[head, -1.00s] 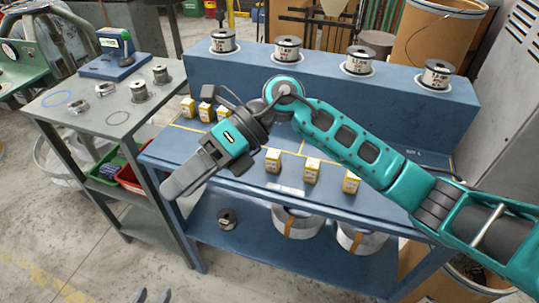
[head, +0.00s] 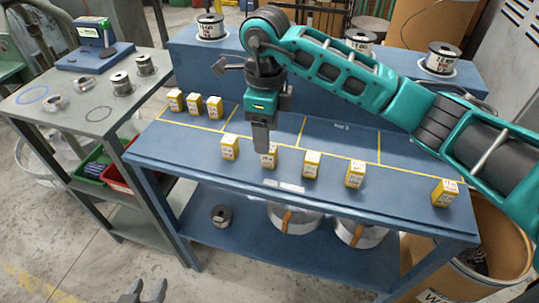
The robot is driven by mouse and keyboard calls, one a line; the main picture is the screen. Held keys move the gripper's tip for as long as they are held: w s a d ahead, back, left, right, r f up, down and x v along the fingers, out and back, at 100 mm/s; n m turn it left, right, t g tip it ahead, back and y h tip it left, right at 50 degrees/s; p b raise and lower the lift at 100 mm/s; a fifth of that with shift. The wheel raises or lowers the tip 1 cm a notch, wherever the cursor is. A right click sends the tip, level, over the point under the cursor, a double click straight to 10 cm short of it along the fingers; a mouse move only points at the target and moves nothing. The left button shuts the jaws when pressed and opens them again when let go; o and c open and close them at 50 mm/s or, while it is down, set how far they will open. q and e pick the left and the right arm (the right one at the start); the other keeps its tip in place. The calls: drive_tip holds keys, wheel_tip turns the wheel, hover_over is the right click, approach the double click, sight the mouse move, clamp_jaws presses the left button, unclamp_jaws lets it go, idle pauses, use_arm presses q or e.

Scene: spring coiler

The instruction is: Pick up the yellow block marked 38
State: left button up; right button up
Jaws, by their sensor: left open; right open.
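Several yellow blocks with white printed labels stand on the blue workbench (head: 200,155); their numbers are too small to read, so I cannot tell which is marked 38. In the front row are a leftmost block (head: 229,149), a second (head: 269,161), a third (head: 312,165), a fourth (head: 355,175) and one far right (head: 445,194). My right gripper (head: 262,150) is open and points down at the second block, partly covering its top; I cannot tell if they touch. My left gripper (head: 141,292) is open and empty, low at the bottom edge, far from the blocks.
Three more yellow blocks (head: 194,103) stand at the back left of the bench. A raised blue shelf (head: 195,62) behind carries wire spools (head: 440,60). A grey side table (head: 75,110) stands left. Yellow lines mark the bench top.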

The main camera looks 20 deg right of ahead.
sight(270, 156)
drive_tip(key=shift+s+d+f, duration=0.1)
drive_tip(key=shift+d+f, duration=0.05)
drive_tip(key=shift+f, duration=1.25)
drive_tip(key=shift+d+f, duration=0.15)
drive_tip(key=shift+f, duration=1.2)
drive_tip(key=shift+c, duration=0.3)
drive_tip(key=c, duration=1)
drive_tip(key=shift+r, duration=0.1)
